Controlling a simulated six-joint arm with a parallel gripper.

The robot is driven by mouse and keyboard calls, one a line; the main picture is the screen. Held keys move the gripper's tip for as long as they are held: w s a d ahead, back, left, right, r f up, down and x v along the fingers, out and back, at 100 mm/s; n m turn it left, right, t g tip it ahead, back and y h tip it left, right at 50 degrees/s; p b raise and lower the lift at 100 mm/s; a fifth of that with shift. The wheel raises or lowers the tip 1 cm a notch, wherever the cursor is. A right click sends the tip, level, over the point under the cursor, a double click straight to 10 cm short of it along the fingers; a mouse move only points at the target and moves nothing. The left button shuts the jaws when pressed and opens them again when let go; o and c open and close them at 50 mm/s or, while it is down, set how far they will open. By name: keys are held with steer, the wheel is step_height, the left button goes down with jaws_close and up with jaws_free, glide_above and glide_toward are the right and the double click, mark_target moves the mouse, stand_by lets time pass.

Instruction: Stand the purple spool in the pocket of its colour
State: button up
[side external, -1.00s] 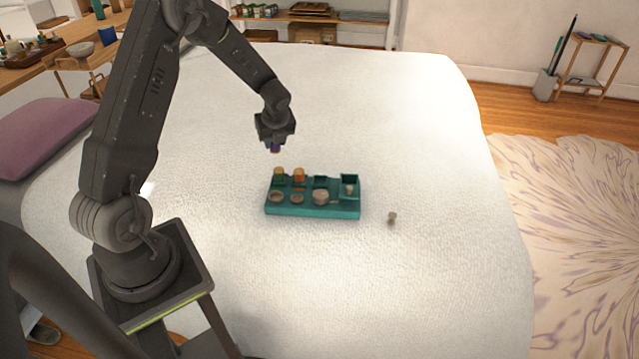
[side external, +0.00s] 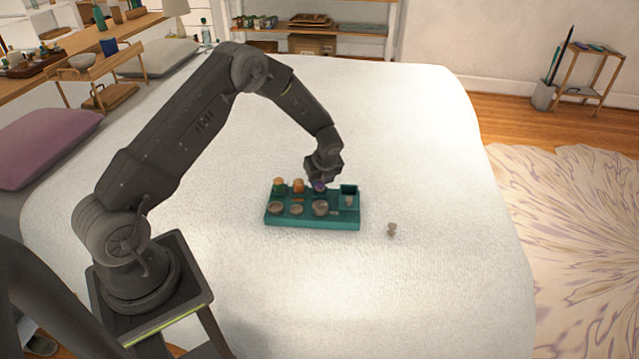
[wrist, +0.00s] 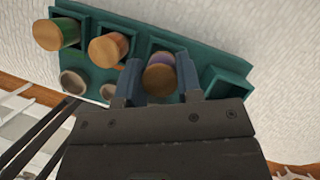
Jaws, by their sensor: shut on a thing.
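The purple spool (side external: 319,187) with a tan top is between the fingers of my gripper (side external: 321,181), at the third back pocket from the left of the teal tray (side external: 290,222). The wrist view shows the spool (wrist: 161,76) upright between the two blue-grey fingers of my gripper (wrist: 161,82), which are shut on it. Its lower part is hidden, so I cannot tell whether it touches the pocket floor. The pocket's colour is also hidden.
A green spool (side external: 279,185) and an orange spool (side external: 298,186) stand in the two left back pockets. Round tan pieces, one of them (side external: 320,208), sit along the tray's front. A small tan piece (side external: 392,229) stands on the white bed (side external: 430,150) to the right.

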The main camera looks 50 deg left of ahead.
steer(key=shift+f, duration=1.1)
